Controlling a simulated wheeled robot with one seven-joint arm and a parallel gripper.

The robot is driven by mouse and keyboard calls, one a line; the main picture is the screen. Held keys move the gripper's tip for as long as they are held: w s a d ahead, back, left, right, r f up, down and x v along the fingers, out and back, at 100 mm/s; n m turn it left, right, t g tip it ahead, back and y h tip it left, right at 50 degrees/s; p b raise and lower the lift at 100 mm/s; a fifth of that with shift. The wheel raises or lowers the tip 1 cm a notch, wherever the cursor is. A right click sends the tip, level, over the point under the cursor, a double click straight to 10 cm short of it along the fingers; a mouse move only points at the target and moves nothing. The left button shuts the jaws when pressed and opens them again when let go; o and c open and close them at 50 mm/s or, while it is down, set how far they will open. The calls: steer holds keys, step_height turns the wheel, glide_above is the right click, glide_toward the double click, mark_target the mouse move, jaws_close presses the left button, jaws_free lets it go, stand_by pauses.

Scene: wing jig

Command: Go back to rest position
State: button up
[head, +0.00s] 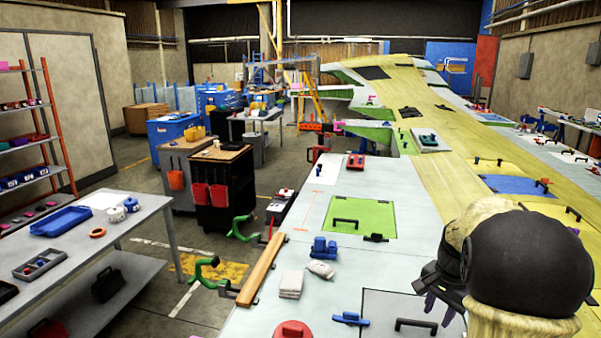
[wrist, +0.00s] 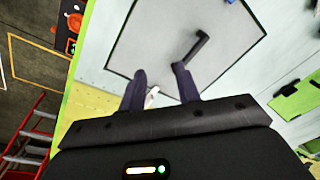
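My gripper (wrist: 158,80) shows in the wrist view with its two dark fingers apart and nothing held between them. It points down at a pale grey panel (wrist: 150,40) outlined in black, with a black bar handle (wrist: 196,46) beyond the right finger. A small white thing (wrist: 153,96) shows past the gap between the fingers; I cannot tell what it is. In the head view my gripper (head: 438,306) is at the lower right, above the wing surface, partly hidden by my arm. The same kind of grey panel (head: 385,318) with a black handle (head: 416,325) lies under it.
The wing jig surface (head: 335,215) bears a green panel (head: 360,218), blue clamps (head: 324,247), white cloths (head: 291,284) and a red round thing (head: 293,330). Green clamps (head: 207,271) and a wooden bar (head: 262,268) line its left edge. Left stands a grey table (head: 140,208); floor lies between.

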steer(key=s+a+f+n, duration=0.2)
steer(key=s+a+n, duration=0.3)
steer(key=s+a, duration=0.2)
steer(key=s+a+f+n+t, duration=0.1)
steer(key=s+a+f+n, duration=0.2)
steer(key=s+a+n, duration=0.3)
steer(key=s+a, duration=0.2)
steer(key=s, duration=0.1)
steer(key=shift+a+f, duration=0.3)
steer(key=shift+f, duration=0.05)
